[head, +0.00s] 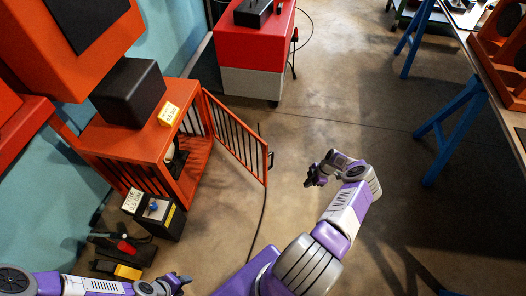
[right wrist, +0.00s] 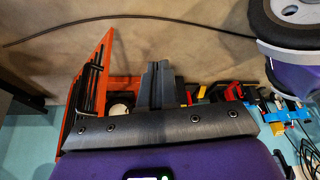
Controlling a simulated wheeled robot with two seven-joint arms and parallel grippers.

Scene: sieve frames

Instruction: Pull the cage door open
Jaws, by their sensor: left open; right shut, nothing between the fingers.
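The orange cage (head: 120,140) stands on the floor at the left. Its barred door (head: 237,135) is swung well out to the right, leaving a wide opening. A dark handle (head: 270,160) is on the door's free edge. In the right wrist view the door (right wrist: 98,75) rises at the left, apart from the fingers. My right gripper (head: 314,178) is to the right of the handle, not touching it; its fingers (right wrist: 158,85) are shut and empty. My left gripper (head: 178,282) is open at the lower left, away from the door.
A black and white object (head: 173,158) shows partly inside the cage. A dark box with a blue knob (head: 154,210) and tools (head: 124,246) are in front of it. A red and grey cabinet (head: 252,60) stands behind.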

